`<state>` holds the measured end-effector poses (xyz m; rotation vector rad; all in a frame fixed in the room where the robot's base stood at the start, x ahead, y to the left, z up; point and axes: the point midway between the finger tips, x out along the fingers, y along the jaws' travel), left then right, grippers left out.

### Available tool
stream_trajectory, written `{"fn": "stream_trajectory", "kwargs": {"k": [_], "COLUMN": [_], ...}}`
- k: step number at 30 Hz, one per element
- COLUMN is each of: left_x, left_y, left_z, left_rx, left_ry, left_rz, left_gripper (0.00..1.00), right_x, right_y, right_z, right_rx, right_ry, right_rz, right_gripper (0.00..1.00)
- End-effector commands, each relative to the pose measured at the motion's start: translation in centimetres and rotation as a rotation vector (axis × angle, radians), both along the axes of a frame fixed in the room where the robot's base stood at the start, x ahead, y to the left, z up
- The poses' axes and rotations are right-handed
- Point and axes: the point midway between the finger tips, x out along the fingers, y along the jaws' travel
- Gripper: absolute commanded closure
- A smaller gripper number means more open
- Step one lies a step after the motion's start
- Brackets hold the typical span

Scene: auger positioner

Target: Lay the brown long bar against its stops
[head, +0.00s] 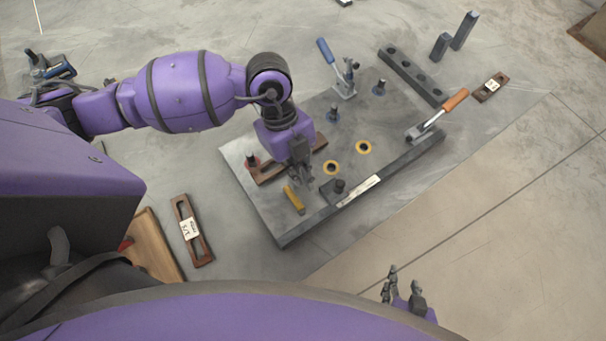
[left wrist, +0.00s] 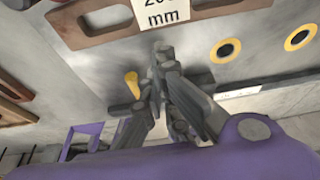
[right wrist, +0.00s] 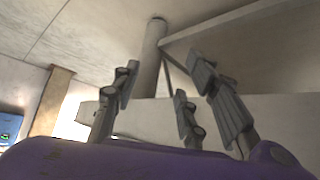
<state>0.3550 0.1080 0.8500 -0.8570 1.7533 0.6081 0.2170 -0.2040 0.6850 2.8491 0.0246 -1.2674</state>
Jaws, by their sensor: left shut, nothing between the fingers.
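A brown slotted bar (head: 266,174) lies on the grey fixture plate (head: 275,222), partly hidden by my left arm. In the left wrist view this brown bar (left wrist: 100,20) carries a white label with "mm" on it. My left gripper (head: 301,178) is shut and empty, just beside the bar on its near side; in the left wrist view its fingertips (left wrist: 163,50) are together below the label. My right gripper (head: 402,288) is open and empty, away from the plate.
Other brown labelled bars lie left (head: 196,245) and far right (head: 490,88).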

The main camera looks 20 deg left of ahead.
Motion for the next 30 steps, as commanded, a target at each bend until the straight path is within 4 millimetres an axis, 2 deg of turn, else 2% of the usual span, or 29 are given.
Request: {"fn": "stream_trajectory", "kwargs": {"k": [4, 14, 21, 30], "left_x": [0.5, 0.6, 1.8, 1.6], "left_y": [0.7, 0.8, 2.2, 2.2], "left_z": [0.0, 0.0, 0.3, 0.0], "left_rx": [-0.001, -0.002, 0.001, 0.000], "left_ry": [0.001, 0.001, -0.002, 0.003], "left_rz": [0.001, 0.000, 0.003, 0.000], "left_gripper": [1.00, 1.00, 1.00, 1.00], "right_x": [0.1, 0.0, 0.6, -0.2], "right_y": [0.5, 0.5, 0.1, 0.1], "right_z": [0.1, 0.0, 1.1, 0.4], "right_rx": [0.010, 0.008, 0.003, 0.001], "right_ry": [-0.002, 0.003, -0.010, 0.008], "right_rz": [-0.003, 0.000, 0.004, 0.010], "right_gripper": [0.60, 0.60, 0.60, 0.60]}}
